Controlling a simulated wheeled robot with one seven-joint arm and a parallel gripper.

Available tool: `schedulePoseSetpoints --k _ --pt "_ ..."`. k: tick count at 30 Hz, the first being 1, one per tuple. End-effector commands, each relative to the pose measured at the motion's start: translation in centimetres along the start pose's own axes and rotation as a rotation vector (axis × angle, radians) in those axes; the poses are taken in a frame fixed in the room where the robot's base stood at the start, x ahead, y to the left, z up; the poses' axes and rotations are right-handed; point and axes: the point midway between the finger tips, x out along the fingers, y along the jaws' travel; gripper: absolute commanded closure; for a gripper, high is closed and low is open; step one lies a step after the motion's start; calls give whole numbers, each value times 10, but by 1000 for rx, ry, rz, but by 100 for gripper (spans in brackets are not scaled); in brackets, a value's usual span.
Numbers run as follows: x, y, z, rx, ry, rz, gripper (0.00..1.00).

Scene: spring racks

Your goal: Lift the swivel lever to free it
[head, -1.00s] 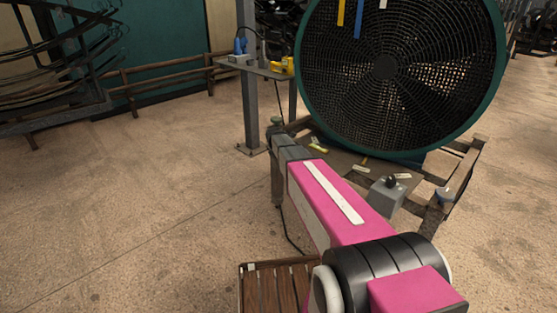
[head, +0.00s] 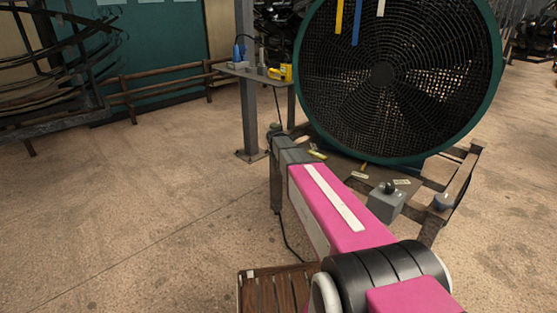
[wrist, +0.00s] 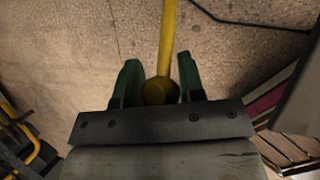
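The swivel lever (wrist: 168,45) is a yellow bar in the wrist view, running from the top edge down to a round, darker yellow knob (wrist: 160,91). My gripper (wrist: 157,60) has two green fingers, one on each side of the lever. The fingers stand apart with gaps beside the bar, and the knob lies between them near the palm. I cannot tell whether a finger touches the knob. In the head view my pink arm reaches toward the fan stand, and my gripper and the lever are not clearly visible there.
A large round fan (head: 382,75) with a green rim stands ahead on a low frame. A grey box with a black knob (head: 386,202) sits right of my arm. A slatted wooden bench (head: 262,293) is below. A small shelf (head: 255,73) hangs on a post. Open floor lies left.

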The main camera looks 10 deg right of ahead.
Motion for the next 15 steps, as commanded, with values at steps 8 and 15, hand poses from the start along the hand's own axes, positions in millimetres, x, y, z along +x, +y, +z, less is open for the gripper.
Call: schedulePoseSetpoints --k 8,15 --pt "0 0 0 0 2 -1 44" --pt "-15 -1 -1 1 2 -1 44"
